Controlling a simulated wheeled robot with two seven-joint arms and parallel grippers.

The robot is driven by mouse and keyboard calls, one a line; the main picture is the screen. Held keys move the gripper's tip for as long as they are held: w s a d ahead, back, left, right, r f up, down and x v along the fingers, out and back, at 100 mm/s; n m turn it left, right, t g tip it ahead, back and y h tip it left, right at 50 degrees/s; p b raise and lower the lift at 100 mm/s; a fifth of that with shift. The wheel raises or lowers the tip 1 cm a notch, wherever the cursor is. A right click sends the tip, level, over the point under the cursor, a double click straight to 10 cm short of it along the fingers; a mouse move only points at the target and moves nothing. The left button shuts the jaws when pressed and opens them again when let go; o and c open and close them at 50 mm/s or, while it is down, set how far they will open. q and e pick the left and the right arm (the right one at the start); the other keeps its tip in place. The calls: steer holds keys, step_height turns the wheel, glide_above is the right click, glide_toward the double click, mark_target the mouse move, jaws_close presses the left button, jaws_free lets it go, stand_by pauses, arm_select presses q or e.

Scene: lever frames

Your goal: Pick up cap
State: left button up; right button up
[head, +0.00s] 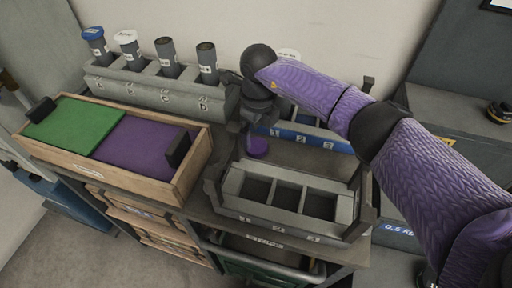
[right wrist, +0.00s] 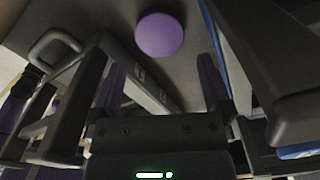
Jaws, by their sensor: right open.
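A round purple cap (head: 257,148) lies on the shelf surface between the two racks, just behind the three-slot rack. In the right wrist view the purple cap (right wrist: 159,34) is a flat disc in front of the fingers, apart from them. My right gripper (head: 248,128) points down just above and beside the cap, open and empty. Its two fingers show in the right wrist view (right wrist: 163,80) with a gap between them. My own wrist and fingers hide part of the area around the cap in the head view. My left gripper is not in view.
A grey three-slot rack (head: 290,214) stands in front of the cap. A tube rack (head: 150,91) with several tubes, two capped blue and white, stands behind left. A wooden tray (head: 188,186) with green and purple halves is at left. A blue-fronted rack (head: 312,138) is behind right.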

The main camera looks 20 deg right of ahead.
mark_target(258, 146)
step_height(258, 146, down, 5)
steer(key=shift+f+b, duration=0.1)
steer(key=shift+b, duration=0.9)
steer(key=shift+r, duration=0.2)
steer(key=c, duration=1.1)
